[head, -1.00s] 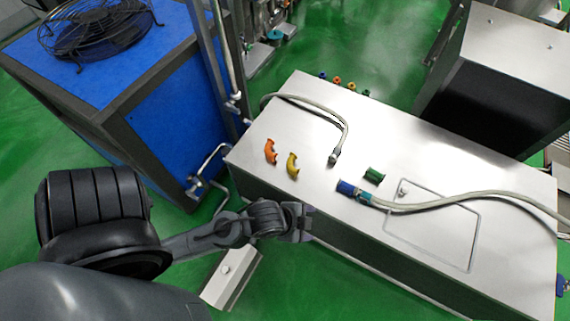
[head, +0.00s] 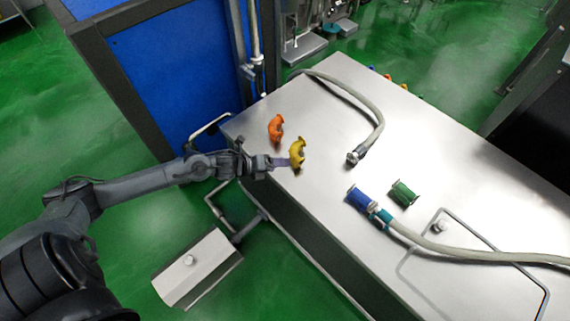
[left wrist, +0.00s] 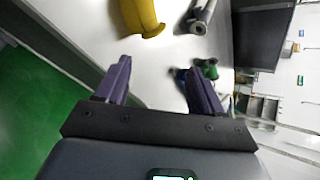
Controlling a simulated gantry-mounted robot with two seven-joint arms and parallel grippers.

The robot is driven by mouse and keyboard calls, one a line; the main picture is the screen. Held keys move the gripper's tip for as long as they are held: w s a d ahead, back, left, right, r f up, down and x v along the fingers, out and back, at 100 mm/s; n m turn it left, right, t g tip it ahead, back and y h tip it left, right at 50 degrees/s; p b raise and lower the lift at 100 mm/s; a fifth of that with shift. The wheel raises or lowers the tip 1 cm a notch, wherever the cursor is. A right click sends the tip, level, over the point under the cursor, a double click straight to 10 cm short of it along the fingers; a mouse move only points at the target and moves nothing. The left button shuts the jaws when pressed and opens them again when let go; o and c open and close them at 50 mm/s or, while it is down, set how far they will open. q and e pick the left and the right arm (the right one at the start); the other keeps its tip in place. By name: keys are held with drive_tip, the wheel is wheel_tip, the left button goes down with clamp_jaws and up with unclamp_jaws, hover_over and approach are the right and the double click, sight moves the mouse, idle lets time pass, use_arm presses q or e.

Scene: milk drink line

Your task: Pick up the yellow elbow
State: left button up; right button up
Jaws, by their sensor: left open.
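The yellow elbow (head: 297,152) lies on the steel table top (head: 330,215) near its left front edge. In the left wrist view the yellow elbow (left wrist: 140,16) is at the top, cut off by the frame edge, beyond the fingertips. My left gripper (head: 286,163) is at the table's front edge, just left of the elbow. In the left wrist view my left gripper (left wrist: 155,72) has its purple fingers apart with nothing between them. Whether a finger touches the elbow cannot be told. My right gripper is not in view.
An orange elbow (head: 276,129) lies close behind the yellow one. A grey hose (head: 372,108) curves over the table behind. The tabletop between is clear.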

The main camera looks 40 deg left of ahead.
use_arm(q)
drive_tip(key=y+b, duration=0.1)
drive_tip(key=b, duration=0.5)
approach(291, 148)
drive_tip(key=s, duration=0.2)
drive_tip(key=shift+m+t, duration=0.4)
drive_tip(key=shift+t, duration=0.1)
drive_tip(key=b+x, duration=0.2)
drive_tip(key=x, duration=0.4)
drive_tip(key=shift+w+a+f, duration=0.1)
drive_tip(key=shift+w, duration=0.3)
drive_tip(key=shift+a+b+x, duration=0.2)
drive_tip(key=shift+b+x, duration=0.8)
drive_tip(key=shift+x, duration=1.65)
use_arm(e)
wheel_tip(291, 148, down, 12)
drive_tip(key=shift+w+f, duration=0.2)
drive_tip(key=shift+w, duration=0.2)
use_arm(q)
clamp_jaws()
